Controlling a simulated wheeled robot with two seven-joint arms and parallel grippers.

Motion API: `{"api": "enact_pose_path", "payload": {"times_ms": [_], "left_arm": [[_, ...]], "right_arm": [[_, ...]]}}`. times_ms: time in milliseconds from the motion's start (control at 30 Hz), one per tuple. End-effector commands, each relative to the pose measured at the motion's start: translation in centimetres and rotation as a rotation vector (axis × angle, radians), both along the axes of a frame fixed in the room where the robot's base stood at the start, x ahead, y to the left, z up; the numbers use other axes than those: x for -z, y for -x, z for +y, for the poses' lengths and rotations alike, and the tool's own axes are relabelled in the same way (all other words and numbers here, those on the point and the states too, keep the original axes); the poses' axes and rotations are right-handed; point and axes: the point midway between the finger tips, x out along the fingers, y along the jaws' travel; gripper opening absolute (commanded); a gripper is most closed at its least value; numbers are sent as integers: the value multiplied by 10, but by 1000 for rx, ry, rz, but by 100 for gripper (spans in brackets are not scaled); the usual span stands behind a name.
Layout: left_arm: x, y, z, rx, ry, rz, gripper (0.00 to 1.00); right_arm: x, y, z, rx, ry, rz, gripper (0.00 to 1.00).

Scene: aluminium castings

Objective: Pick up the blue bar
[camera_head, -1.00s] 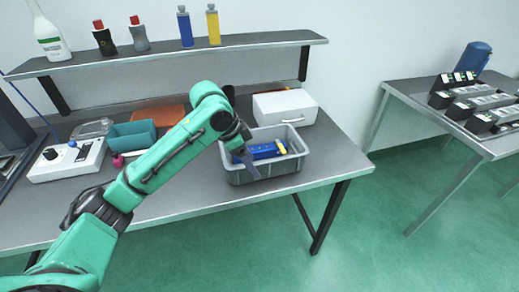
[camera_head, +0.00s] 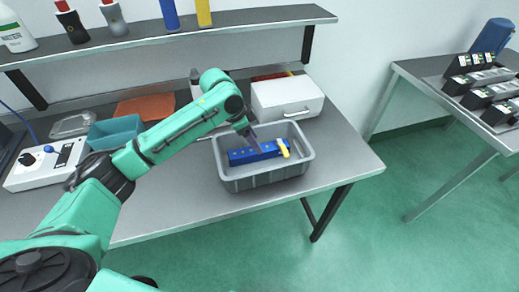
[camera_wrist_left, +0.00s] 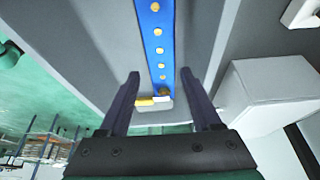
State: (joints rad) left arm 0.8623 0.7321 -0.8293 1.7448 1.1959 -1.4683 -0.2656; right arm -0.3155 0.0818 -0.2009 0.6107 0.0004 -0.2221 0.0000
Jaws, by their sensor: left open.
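The blue bar (camera_head: 254,153) lies in a grey bin (camera_head: 266,179) on the workbench. In the left wrist view the blue bar (camera_wrist_left: 158,40) shows yellowish round spots along its length and runs up out of the picture. A small yellow-and-white piece (camera_head: 283,148) is at the bar's right end; it also shows in the left wrist view (camera_wrist_left: 153,101). My left gripper (camera_wrist_left: 165,85) is open, its fingers apart on either side of the bar's near end in that view. In the head view my left gripper (camera_head: 257,143) is over the bin. My right gripper is not seen.
A white box (camera_head: 287,97) with a handle stands behind the bin. A teal tray (camera_head: 115,131), an orange tray (camera_head: 145,107) and a white device (camera_head: 45,163) are to the left. A shelf (camera_head: 180,35) with bottles hangs above.

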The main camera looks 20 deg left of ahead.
Motion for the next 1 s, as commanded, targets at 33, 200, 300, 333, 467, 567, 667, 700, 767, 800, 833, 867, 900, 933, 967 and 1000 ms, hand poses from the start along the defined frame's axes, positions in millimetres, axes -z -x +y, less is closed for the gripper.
{"api": "enact_pose_path", "payload": {"times_ms": [33, 200, 300, 333, 467, 567, 667, 700, 767, 800, 833, 867, 900, 933, 967, 1000], "left_arm": [[4, -1, -2, -1, 0, 3, 65], [33, -8, -14, 0, 0, 4, 65], [46, -11, -18, -1, 0, 2, 65], [48, -11, -18, 0, 0, 0, 65], [49, -11, -18, 1, -1, -1, 65], [49, -11, -18, 0, 0, -1, 46], [49, -11, -18, 0, 0, -1, 8], [49, -11, -18, 0, 0, -1, 0], [48, -12, -18, 0, 0, -1, 0], [48, -12, -18, 0, 0, -1, 0], [48, -12, -18, 0, 0, -1, 0], [48, -12, -18, 0, 0, -1, 0], [48, -12, -18, 0, 0, -1, 0], [48, -12, -18, 0, 0, -1, 0], [48, -12, -18, 0, 0, -1, 0], [47, -12, -18, 0, 0, -1, 0]], "right_arm": [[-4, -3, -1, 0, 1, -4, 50], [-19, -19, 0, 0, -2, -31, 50], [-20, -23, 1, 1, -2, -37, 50], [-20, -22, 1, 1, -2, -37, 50], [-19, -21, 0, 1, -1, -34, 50], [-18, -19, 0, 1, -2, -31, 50], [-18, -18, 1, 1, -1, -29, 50], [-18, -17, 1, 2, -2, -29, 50], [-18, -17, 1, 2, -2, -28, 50], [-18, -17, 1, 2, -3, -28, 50], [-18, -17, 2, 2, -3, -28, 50], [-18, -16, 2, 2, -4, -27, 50], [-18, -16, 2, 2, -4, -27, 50], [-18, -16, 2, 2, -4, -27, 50], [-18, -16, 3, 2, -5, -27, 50], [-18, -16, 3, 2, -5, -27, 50]]}}
